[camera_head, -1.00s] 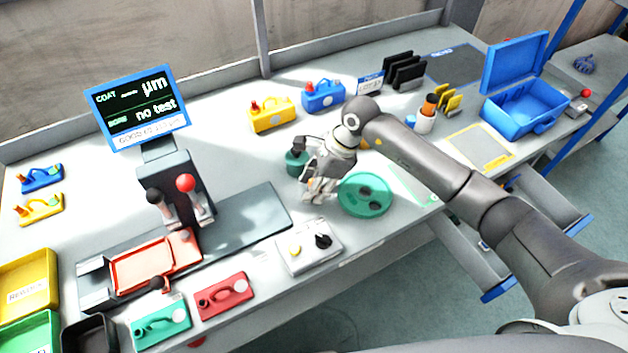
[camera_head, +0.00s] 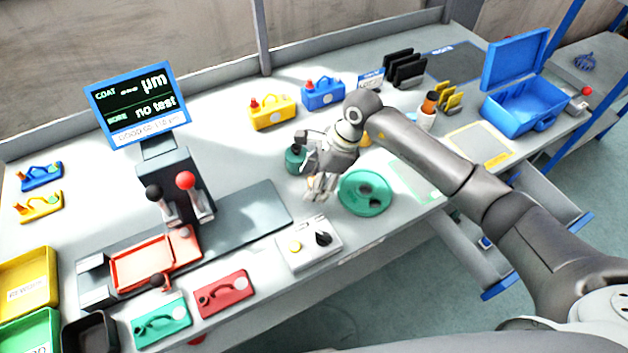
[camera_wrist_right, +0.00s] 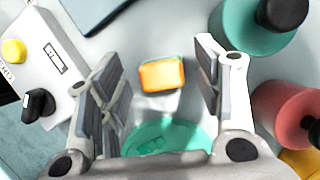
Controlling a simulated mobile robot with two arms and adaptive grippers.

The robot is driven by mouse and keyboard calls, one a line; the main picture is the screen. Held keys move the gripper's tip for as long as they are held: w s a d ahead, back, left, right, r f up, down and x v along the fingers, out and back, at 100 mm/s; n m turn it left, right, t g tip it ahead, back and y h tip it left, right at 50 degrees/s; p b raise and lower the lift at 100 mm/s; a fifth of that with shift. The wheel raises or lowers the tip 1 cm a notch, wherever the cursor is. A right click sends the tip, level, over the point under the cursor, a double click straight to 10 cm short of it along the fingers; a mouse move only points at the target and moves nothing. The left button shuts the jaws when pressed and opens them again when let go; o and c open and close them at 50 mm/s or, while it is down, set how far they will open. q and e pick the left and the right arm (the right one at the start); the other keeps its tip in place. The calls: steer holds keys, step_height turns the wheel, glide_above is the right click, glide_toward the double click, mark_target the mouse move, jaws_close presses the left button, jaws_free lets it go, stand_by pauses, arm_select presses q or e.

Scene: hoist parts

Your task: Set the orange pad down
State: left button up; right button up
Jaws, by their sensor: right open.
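The orange pad (camera_wrist_right: 162,74) shows in the right wrist view as a small orange block with a darker greenish edge. It lies on the light bench top, between my spread fingers in the picture and apart from both. My right gripper (camera_wrist_right: 160,66) is open. In the head view my right gripper (camera_head: 318,192) points down over the bench, just left of the round green dish (camera_head: 366,193). The pad is hidden there behind the gripper. My left gripper is not in view.
A grey control box (camera_head: 309,246) with a yellow button and black knob stands near the front edge. A teal jar (camera_head: 295,160) stands close behind the gripper. A dark mat (camera_head: 255,215) lies to the left. Red and yellow jars also stand close by.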

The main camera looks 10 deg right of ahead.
steer(key=b+v, duration=0.1)
steer(key=v, duration=1)
steer(key=shift+r, duration=0.1)
